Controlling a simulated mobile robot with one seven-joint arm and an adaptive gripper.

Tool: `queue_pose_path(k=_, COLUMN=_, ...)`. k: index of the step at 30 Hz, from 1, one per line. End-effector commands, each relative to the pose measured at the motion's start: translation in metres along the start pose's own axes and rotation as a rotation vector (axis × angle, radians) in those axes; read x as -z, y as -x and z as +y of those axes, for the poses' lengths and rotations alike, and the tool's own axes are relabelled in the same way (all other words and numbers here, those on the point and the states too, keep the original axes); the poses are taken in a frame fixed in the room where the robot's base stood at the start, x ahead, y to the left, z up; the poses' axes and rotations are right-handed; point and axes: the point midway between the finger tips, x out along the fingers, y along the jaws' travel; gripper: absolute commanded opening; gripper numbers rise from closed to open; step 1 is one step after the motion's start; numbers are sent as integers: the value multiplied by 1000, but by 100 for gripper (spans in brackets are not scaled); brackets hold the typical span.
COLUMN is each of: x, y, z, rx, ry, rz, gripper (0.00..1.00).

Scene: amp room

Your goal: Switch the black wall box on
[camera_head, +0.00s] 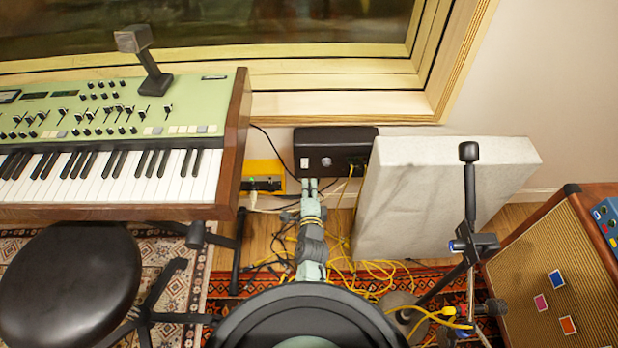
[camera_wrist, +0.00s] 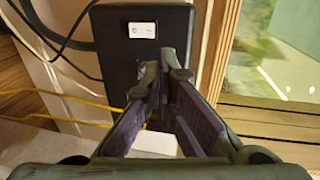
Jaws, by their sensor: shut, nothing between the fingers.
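The black wall box (camera_head: 345,137) is mounted low on the wall under the window, right of the keyboard. A small white switch (camera_head: 304,163) sits on the left of its front, beside a round knob (camera_head: 327,162). In the wrist view the box (camera_wrist: 118,65) fills the middle, with the white switch (camera_wrist: 142,30) near the top. I cannot tell the switch's position. My gripper (camera_head: 309,184) is shut and empty, just in front of the box below the switch. In the wrist view its fingertips (camera_wrist: 163,66) meet over the box, close to the switch; contact cannot be told.
A green keyboard (camera_head: 190,105) stands left, a yellow box (camera_head: 262,168) beside it. A pale panel (camera_head: 430,190) leans close on the right, with a microphone stand (camera_head: 470,200) in front. Yellow cables (camera_head: 365,275) lie on the floor. A stool (camera_head: 68,275) stands lower left.

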Motion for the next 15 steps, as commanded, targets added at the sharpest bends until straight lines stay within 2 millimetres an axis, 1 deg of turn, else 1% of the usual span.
queue_pose_path(k=1, x=0, y=7, z=0, rx=-1, ry=0, rz=0, gripper=0)
queue_pose_path(k=6, x=0, y=19, z=-4, rx=0, ry=1, rz=1, gripper=0)
queue_pose_path(k=15, x=0, y=20, z=-5, rx=0, ry=1, rz=0, gripper=0)
